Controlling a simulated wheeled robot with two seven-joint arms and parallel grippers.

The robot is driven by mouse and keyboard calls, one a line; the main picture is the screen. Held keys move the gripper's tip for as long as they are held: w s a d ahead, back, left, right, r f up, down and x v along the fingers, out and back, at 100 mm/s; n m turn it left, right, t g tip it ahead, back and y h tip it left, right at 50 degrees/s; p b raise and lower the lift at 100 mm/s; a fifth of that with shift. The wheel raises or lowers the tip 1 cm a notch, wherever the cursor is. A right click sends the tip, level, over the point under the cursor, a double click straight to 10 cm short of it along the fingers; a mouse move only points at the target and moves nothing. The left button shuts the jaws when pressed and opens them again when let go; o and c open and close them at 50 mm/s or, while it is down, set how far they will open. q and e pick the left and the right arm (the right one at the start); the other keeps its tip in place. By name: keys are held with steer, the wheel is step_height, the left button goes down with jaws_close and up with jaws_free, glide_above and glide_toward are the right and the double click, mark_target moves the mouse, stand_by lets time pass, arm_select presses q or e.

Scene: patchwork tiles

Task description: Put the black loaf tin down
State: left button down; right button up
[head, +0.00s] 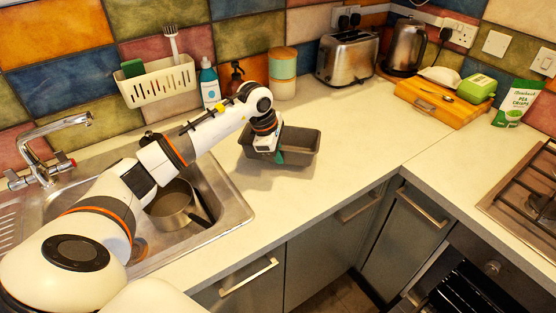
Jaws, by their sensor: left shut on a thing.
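The black loaf tin (300,147) is a dark grey rectangular tin at the middle of the head view, over the pale worktop to the right of the sink. My left gripper (276,155) is shut on the tin's near left wall, with its arm reaching in from the left across the sink. The tin looks upright and at or just above the worktop; I cannot tell whether it touches. My right gripper does not show.
The sink (232,205) on the left holds a saucepan (172,205). A wooden board (440,104) lies right. The worktop (350,150) between is clear.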

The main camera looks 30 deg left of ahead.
arm_select(q)
step_height(320, 180, down, 4)
steer(key=shift+r+p, duration=0.25)
steer(key=shift+p, duration=0.15)
steer(key=c, duration=1.5)
jaws_free()
steer(key=shift+r, duration=0.1)
steer(key=b+v, duration=0.2)
steer(key=v, duration=0.9)
steer(key=shift+s+r, duration=0.15)
steer(key=shift+r, duration=0.25)
